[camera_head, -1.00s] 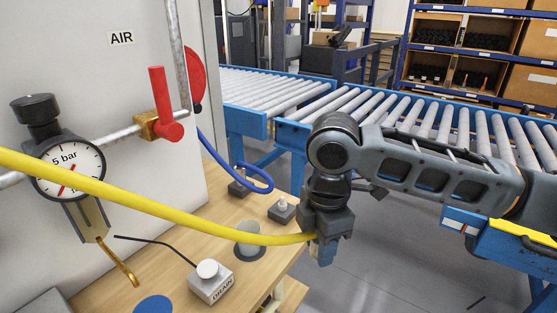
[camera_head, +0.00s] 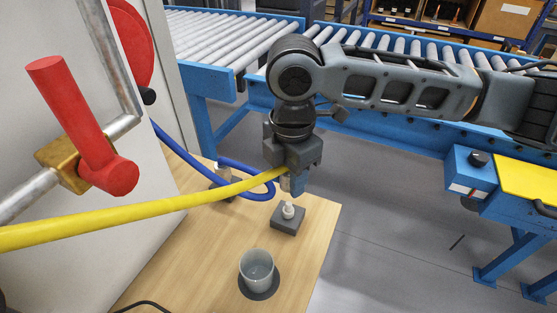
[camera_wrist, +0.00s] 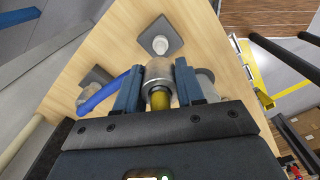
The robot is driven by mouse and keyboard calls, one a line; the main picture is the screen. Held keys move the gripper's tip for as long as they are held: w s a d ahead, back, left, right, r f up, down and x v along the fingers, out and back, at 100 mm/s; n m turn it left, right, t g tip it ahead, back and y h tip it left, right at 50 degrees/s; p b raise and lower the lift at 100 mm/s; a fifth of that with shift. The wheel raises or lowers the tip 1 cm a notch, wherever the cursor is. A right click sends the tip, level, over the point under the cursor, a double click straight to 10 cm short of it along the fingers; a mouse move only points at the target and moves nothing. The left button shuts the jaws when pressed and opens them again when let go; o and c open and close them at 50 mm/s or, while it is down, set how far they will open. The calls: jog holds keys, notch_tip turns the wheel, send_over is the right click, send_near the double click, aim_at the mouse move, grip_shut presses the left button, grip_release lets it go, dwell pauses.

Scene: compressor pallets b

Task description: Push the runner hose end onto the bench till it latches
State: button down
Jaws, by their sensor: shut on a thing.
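My gripper (camera_head: 291,180) points down over the bench (camera_head: 212,268) and is shut on the metal end of the yellow hose (camera_head: 140,214). In the wrist view the silver hose end (camera_wrist: 159,73) sits between the two blue fingers, with its yellow part below. A pale upright fitting (camera_head: 288,210) on a dark square base stands on the bench just below the gripper. In the wrist view this fitting (camera_wrist: 160,45) shows beyond the hose end, apart from it. The blue hose (camera_head: 257,193) runs to a second base (camera_head: 222,173) further left.
A grey cup (camera_head: 256,266) stands on a dark round mat near the front of the bench. A red valve handle (camera_head: 80,120) and pipe are at the left. A roller conveyor (camera_head: 215,45) runs behind. Floor is open right of the bench.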

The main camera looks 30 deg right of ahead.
aim_at(289, 203)
dwell(0.4)
jog(key=shift+f+b, duration=1.15)
jog(key=shift+f, duration=1)
jog(key=shift+f+b, duration=0.6)
jog(key=shift+f, duration=0.9)
jog(key=c, duration=0.6)
grip_release()
jog(key=shift+r, duration=3.9)
jog(key=shift+s, duration=0.1)
